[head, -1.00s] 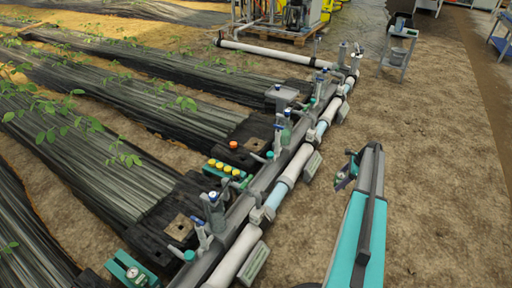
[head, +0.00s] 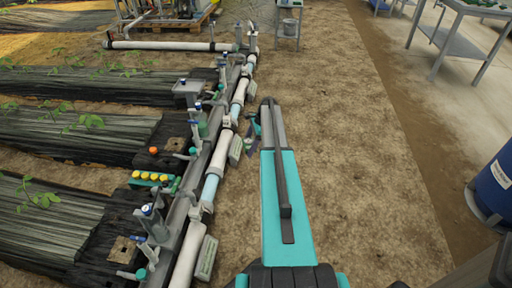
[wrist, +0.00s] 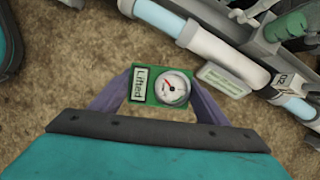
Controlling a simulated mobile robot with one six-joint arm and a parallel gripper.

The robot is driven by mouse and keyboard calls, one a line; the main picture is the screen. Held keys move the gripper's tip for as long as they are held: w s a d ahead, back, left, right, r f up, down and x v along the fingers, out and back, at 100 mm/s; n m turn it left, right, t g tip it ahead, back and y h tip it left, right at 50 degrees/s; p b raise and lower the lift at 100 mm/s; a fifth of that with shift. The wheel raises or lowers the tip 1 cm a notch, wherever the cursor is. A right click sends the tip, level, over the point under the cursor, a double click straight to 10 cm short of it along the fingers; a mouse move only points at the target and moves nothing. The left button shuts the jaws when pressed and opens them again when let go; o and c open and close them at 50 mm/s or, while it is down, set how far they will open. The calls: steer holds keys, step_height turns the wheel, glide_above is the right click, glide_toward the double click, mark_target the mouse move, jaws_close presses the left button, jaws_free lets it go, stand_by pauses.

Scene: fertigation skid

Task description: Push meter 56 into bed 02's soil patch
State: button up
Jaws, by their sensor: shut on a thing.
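A green meter (wrist: 161,85) with a round white dial and a label that seems to read "Lifted" sits between the fingers of my gripper (wrist: 160,98) in the wrist view. The number 56 is not readable. In the head view my gripper (head: 256,130) hangs over bare ground just right of the pipe line, apart from the beds. A tag reading "02" (wrist: 283,78) is on the pipe line in the wrist view. A tan square patch with a dark hole (head: 124,249) lies at the near bed's end; its bed number is not readable.
White and blue pipes (head: 195,235) with upright valves run between me and the black-covered beds (head: 60,240). A blue barrel (head: 495,185) and grey table (head: 465,20) are right. Ground between is clear.

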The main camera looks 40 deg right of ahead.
steer(key=w+a+r+n+g+p, duration=0.1)
steer(key=a+r+n+p, duration=0.2)
steer(key=a+r+p, duration=1.1)
steer(key=w+a+r+n+g+p, duration=0.15)
steer(key=a+r+n+p, duration=0.25)
steer(key=a+r, duration=1)
steer(key=w+a+r+n+g+p, duration=0.1)
steer(key=a+r+n+p, duration=0.45)
steer(key=r, duration=1.65)
steer(key=s+a+r+p, duration=0.2)
steer(key=a+r+p, duration=0.5)
steer(key=r, duration=0.2)
steer(key=s+a+r+n+g+p, duration=0.1)
steer(key=s+a+r+p, duration=0.1)
steer(key=a+r+p, duration=0.4)
step_height(320, 180, up, 3)
steer(key=shift+s+a+f+p, duration=0.1)
steer(key=shift+s+a+p, duration=0.25)
steer(key=shift+a, duration=0.45)
steer(key=shift+w+a+g, duration=0.1)
steer(key=shift+w+g, duration=0.05)
steer(key=shift+g, duration=0.1)
